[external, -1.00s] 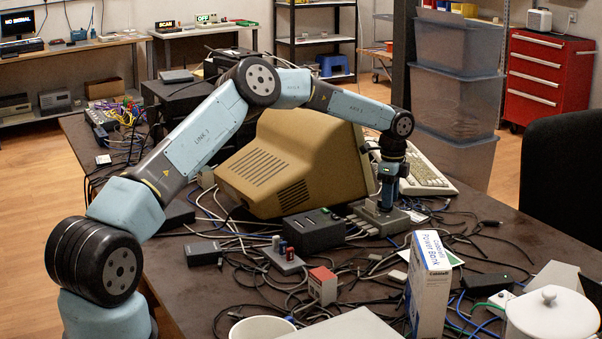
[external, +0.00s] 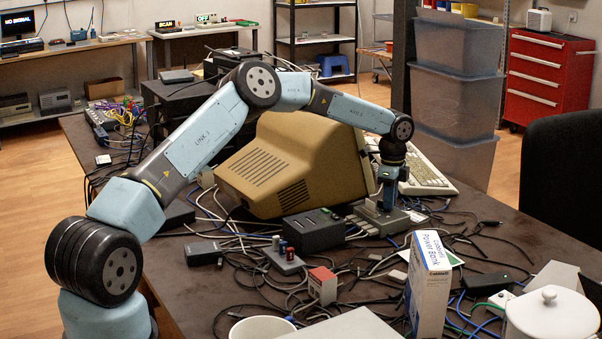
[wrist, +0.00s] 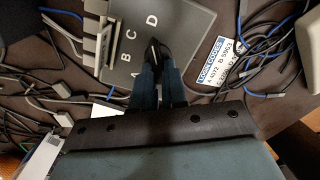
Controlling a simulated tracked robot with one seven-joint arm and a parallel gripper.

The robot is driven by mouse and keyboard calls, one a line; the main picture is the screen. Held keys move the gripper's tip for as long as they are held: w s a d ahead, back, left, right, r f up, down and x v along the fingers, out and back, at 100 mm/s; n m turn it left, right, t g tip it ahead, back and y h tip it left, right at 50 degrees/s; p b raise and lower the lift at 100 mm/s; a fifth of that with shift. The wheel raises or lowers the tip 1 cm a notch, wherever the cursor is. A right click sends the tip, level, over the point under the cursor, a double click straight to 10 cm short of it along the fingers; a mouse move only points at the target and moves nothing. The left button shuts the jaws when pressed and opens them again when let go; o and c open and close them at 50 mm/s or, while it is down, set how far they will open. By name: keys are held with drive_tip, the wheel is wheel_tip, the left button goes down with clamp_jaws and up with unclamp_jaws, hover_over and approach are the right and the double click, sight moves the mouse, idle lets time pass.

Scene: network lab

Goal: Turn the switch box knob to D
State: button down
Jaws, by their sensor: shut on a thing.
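The switch box (external: 369,222) is a grey box on the dark table, in front of the tan monitor's right side. In the wrist view its grey top plate (wrist: 188,22) carries the letters A, B, C and D in an arc, with D nearest the top. My gripper (wrist: 155,66) points down over the plate and is shut on the black knob (wrist: 155,46). The knob's visible end points up in the picture, close to the D; the fingers hide the rest. In the external view my gripper (external: 388,200) stands upright on the box, and the knob is hidden.
Many loose cables surround the box. The tan monitor (external: 290,165) stands to its left, the keyboard (external: 425,175) behind right. In the wrist view a paper label (wrist: 216,60) lies right of the plate.

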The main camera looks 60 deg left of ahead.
drive_tip(key=shift+n, duration=0.6)
drive_tip(key=c, duration=1.2)
unclamp_jaws()
drive_tip(key=shift+o, duration=0.2)
wheel_tip(320, 180, up, 14)
drive_tip(key=shift+f, duration=0.2)
drive_tip(key=shift+w, duration=0.1)
